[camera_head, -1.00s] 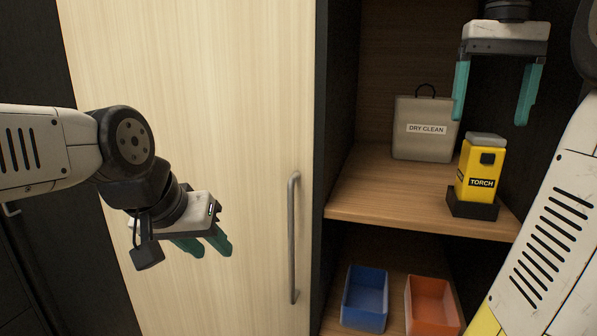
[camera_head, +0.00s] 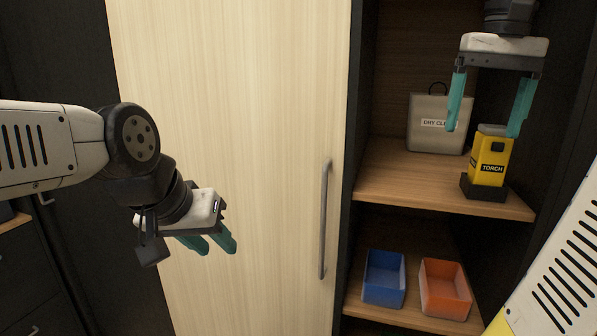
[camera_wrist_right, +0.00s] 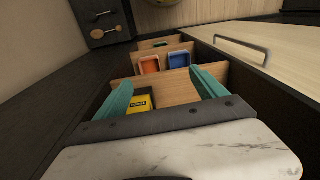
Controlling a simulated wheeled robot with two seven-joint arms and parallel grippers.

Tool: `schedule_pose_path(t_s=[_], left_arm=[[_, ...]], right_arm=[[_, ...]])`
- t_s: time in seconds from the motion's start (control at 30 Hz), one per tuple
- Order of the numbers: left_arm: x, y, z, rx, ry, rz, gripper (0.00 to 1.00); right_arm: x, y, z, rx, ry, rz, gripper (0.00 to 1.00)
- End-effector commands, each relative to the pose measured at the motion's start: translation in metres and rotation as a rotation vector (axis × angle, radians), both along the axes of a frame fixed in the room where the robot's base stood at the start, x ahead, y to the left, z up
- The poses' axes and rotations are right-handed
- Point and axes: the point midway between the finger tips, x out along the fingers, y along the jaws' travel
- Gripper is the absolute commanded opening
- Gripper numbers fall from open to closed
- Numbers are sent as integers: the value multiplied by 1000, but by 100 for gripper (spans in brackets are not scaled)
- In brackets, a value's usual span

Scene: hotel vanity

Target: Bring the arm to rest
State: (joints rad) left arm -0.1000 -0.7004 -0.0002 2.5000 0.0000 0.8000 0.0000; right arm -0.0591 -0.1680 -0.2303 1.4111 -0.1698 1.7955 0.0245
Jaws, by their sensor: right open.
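My right gripper (camera_head: 488,106) is open and empty, pointing down in front of the upper shelf in the head view. Its teal fingers show spread apart in the right wrist view (camera_wrist_right: 163,88). The yellow torch (camera_head: 490,160) stands upright in a dark holder (camera_head: 484,190) on the upper shelf. In the head view one fingertip overlaps its top; I see no grip on it. The torch also shows beside a finger in the right wrist view (camera_wrist_right: 139,104). My left gripper (camera_head: 213,243) hangs in front of the pale door with its two fingers apart.
A grey DRY CLEAN bag (camera_head: 437,137) stands at the back of the upper shelf (camera_head: 410,185). Blue (camera_head: 384,280) and orange (camera_head: 445,290) bins sit on the lower shelf. The pale door (camera_head: 235,120) has a vertical handle (camera_head: 324,220). Dark drawers (camera_head: 35,280) are at left.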

Motion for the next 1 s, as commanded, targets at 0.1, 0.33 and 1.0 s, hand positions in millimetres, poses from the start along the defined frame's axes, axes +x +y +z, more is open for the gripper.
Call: schedule_pose_path(t_s=[0.1,0.33,1.0], left_arm=[[0,0,0,0,1,0,36],[0,0,0,0,0,0,36],[0,0,0,0,0,0,36]], right_arm=[[-1,10,-13,9,-35,31,81],[-3,43,-50,32,-140,111,81],[-54,163,-202,86,-501,292,81]])
